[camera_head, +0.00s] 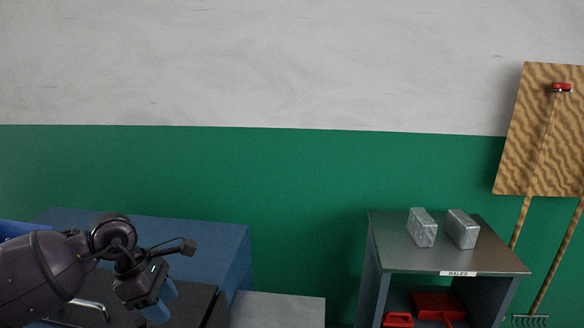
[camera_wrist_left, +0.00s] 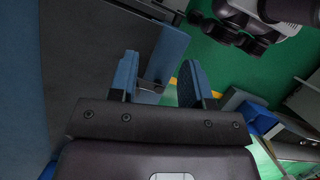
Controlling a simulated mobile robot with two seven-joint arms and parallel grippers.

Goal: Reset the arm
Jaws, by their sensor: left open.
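My left arm comes in from the left in the head view, folded low in front of a blue-topped bench. Its gripper (camera_head: 160,300) points downward, with blue fingers apart and nothing visible between them. In the left wrist view the same gripper (camera_wrist_left: 160,80) shows two blue fingers spread wide, with a grey-blue edge and green floor beyond them. My right gripper is not in the head view. No task object is named beyond the arm.
A blue-topped bench (camera_head: 200,232) stands behind my left arm. At right a grey shelf unit (camera_head: 450,262) labelled BALES carries two silver blocks (camera_head: 422,228), with red items (camera_head: 437,304) inside.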

